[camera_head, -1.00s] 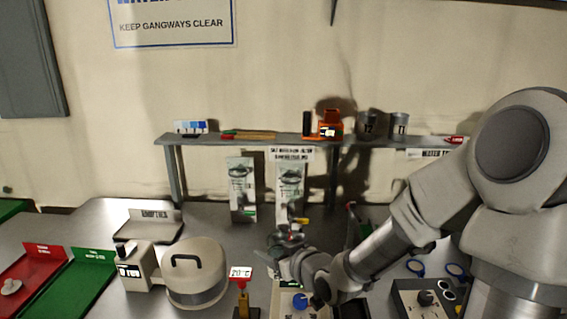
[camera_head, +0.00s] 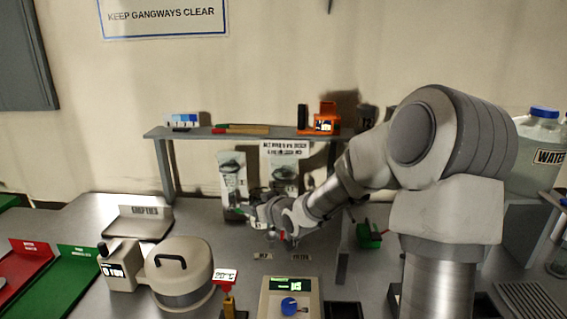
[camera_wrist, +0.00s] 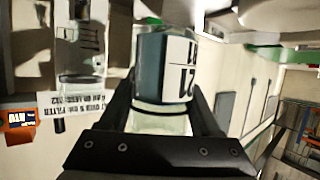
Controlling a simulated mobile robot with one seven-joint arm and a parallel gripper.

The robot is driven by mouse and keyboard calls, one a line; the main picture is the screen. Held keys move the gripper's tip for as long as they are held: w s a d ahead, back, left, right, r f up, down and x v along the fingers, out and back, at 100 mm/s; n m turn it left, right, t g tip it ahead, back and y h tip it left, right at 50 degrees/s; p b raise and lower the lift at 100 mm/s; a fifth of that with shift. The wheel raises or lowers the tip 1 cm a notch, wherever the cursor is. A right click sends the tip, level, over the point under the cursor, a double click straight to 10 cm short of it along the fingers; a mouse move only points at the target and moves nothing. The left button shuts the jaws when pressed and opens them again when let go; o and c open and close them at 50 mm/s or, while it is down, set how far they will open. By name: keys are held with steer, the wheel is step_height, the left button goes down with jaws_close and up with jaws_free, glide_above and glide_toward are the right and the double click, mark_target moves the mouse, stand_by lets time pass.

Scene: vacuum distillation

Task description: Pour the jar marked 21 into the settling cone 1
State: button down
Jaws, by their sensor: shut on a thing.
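My gripper (camera_wrist: 160,100) is shut on a glass jar (camera_wrist: 152,60) with a white label that reads 21, turned over in the wrist view. Dark contents fill the part away from the wrist in that picture, with clear glass nearer to it. In the head view my gripper (camera_head: 250,212) is in front of two white stands with glassware, probably the settling cones: the left stand (camera_head: 232,168) and the right stand (camera_head: 283,165). I cannot tell which is cone 1. The jar is not clear in the head view. One stand also shows in the wrist view (camera_wrist: 80,40).
A shelf (camera_head: 225,133) runs behind the stands, with an orange device (camera_head: 325,120) on it. In front are a balance-like box with blue knob (camera_head: 289,306), a lidded round pot (camera_head: 180,270) and a small red sign (camera_head: 225,276). A water container (camera_head: 540,150) stands at right.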

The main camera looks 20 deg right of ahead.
steer(key=w+r+m+h+b, duration=0.1)
steer(key=w+r, duration=0.4)
steer(key=w, duration=0.3)
steer(key=w+r+m+h+b, duration=0.1)
steer(key=w+r, duration=0.4)
steer(key=w, duration=0.3)
steer(key=shift+r+h+b, duration=0.3)
steer(key=shift+h, duration=0.1)
steer(key=shift+d, duration=0.1)
steer(key=d+m+y+p, duration=0.1)
steer(key=m+p, duration=0.1)
steer(key=p, duration=0.2)
steer(key=d+m+t+y+p, duration=0.1)
steer(key=m+p, duration=0.1)
steer(key=p, duration=0.2)
steer(key=d+m+y+p, duration=0.1)
steer(key=d+m+p, duration=0.1)
steer(key=p, duration=0.1)
steer(key=shift+s+r+t+p, duration=0.15)
steer(key=shift+s+t+p, duration=0.1)
steer(key=shift+t+p, duration=0.15)
steer(key=shift+r+m+t+y+p, duration=0.5)
steer(key=shift+r+m+y+p, duration=0.15)
steer(key=shift+m+p, duration=0.4)
steer(key=shift+f+m, duration=0.25)
steer(key=shift+m, duration=0.5)
stand_by(0.8)
